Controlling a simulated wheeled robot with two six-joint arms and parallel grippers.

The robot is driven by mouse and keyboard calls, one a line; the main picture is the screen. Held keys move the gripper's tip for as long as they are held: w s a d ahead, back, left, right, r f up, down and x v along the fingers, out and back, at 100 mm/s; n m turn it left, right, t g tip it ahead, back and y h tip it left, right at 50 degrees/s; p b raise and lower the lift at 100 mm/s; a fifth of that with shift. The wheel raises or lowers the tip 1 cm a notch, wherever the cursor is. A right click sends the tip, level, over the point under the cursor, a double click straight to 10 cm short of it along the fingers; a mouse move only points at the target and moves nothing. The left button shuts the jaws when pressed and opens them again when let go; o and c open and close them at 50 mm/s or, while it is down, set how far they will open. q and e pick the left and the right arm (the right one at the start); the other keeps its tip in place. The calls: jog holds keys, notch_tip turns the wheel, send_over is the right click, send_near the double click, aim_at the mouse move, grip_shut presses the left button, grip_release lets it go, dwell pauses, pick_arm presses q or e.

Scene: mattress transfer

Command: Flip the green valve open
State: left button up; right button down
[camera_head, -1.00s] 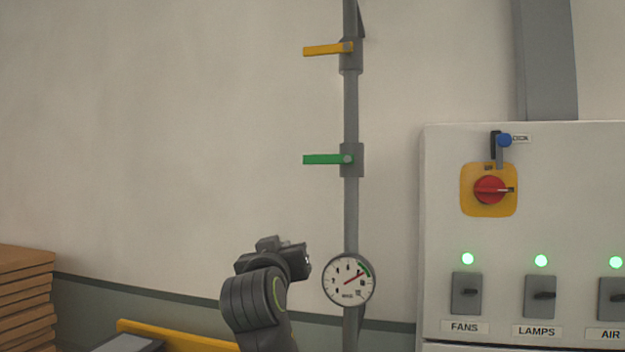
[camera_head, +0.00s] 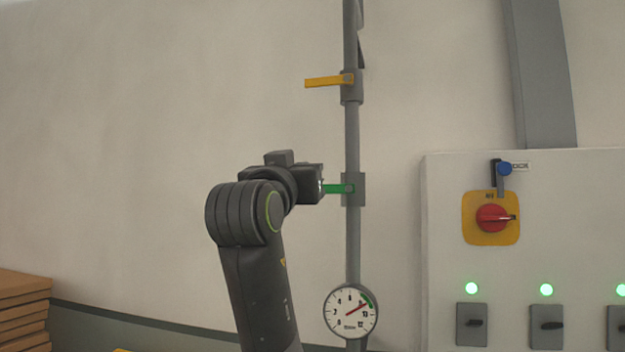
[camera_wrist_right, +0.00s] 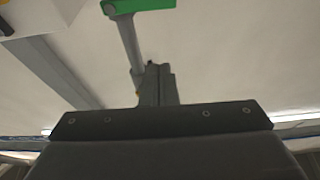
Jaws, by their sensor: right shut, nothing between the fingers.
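The green valve's lever (camera_head: 334,189) sticks out level to the left from a grey valve body (camera_head: 354,189) on the vertical pipe. My right gripper (camera_head: 319,186) is at the lever's left part and hides its outer end. In the right wrist view the green lever (camera_wrist_right: 150,5) shows at the top edge, partly cut off. There the shut, empty fingers (camera_wrist_right: 158,75) sit below it in the picture, beside the pipe. I cannot tell whether the gripper touches the lever. My left gripper is not in view.
A yellow lever (camera_head: 329,81) is higher on the same pipe, and a pressure gauge (camera_head: 351,312) is below. Stacked brown boards (camera_head: 22,300) are at the lower left. The wall between is clear.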

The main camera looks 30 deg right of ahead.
notch_tip(320, 180, up, 4)
jog(key=p, duration=0.7)
send_over(329, 189)
jog(key=a, duration=0.3)
jog(key=f, duration=0.1)
jog(key=f+p, duration=0.1)
jog(key=f, duration=0.2)
jog(key=shift+w+a+f+p, duration=0.1)
jog(key=shift+w+f+p, duration=0.15)
jog(key=shift+f+p, duration=0.15)
jog(key=shift+f+b, duration=0.2)
jog(key=shift+b, duration=0.3)
